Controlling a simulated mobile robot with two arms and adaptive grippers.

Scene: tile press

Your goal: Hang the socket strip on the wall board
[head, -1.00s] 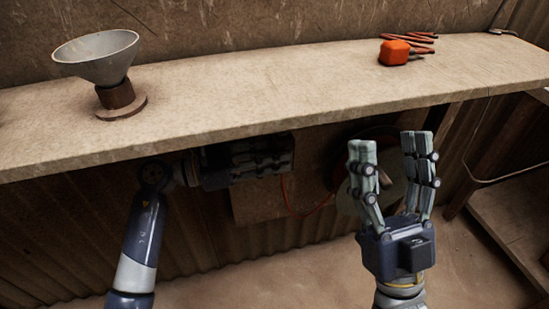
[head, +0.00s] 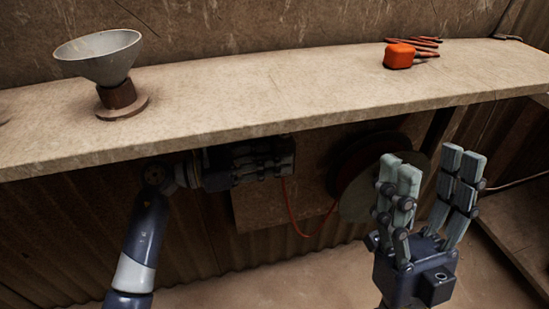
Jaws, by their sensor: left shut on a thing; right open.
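My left gripper (head: 278,160) is under the front edge of the bench, in front of the brown wall board (head: 262,212). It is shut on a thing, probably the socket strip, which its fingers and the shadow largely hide. A thin red cord (head: 289,205) hangs from beside this gripper and loops right. Whether the strip touches the board cannot be told. My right gripper (head: 425,178) is open and empty, fingers up, in front of and below the bench at the right.
The bench top (head: 250,92) juts out over my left gripper. A round reel (head: 362,190) is behind my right gripper.

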